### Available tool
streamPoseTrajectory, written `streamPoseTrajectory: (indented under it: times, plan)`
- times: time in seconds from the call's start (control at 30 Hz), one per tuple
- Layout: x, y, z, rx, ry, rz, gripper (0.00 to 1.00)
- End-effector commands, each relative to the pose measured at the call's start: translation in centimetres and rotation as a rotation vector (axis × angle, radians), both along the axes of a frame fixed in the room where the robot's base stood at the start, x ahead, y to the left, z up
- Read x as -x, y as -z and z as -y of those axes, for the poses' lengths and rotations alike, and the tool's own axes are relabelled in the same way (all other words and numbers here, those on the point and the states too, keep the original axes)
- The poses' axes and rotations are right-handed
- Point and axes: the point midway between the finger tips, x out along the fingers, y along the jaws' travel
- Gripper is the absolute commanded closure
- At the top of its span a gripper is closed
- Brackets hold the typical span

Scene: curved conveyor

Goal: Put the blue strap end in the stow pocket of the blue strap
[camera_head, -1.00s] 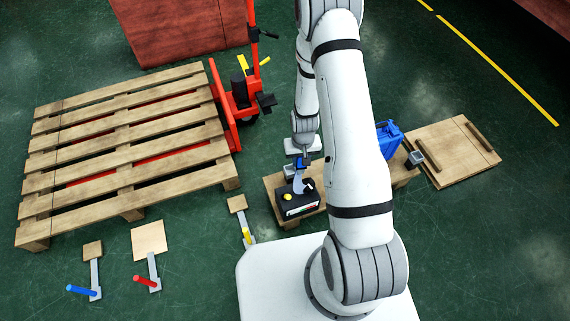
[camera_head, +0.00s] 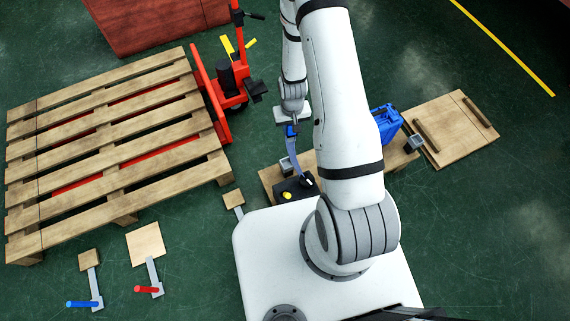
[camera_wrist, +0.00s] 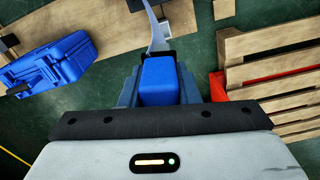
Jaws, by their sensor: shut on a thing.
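My gripper (camera_head: 291,130) is shut on the blue strap end (camera_wrist: 158,80), a blue block that sits between the fingers in the wrist view. A grey-blue strap (camera_head: 296,160) runs from it down to a black box (camera_head: 296,191) with a yellow knob on the wooden board. The strap also shows beyond the block in the wrist view (camera_wrist: 155,28). Small grey open-topped holders stand on the board, one behind the black box (camera_head: 286,164) and one right of my arm (camera_head: 413,143). I cannot tell which is the stow pocket of the blue strap.
A blue case (camera_head: 387,123) stands on the board right of my arm, and also shows at left in the wrist view (camera_wrist: 50,62). A wooden pallet (camera_head: 110,150) and red pallet jack (camera_head: 220,95) are at left. Blue (camera_head: 83,304) and red (camera_head: 146,289) handled levers lie front left.

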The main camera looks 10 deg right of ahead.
Motion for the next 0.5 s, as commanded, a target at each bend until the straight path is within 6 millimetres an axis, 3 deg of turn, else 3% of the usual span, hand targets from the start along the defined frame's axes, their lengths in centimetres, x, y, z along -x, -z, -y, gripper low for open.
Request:
streamPoseTrajectory:
  times: [0.23,0.5]
  plan:
    - [-0.2,1.0,-0.3,0.0,-0.011,0.001,0.97]
    - [-1.1,5.1,-0.3,0.0,-0.043,0.003,0.97]
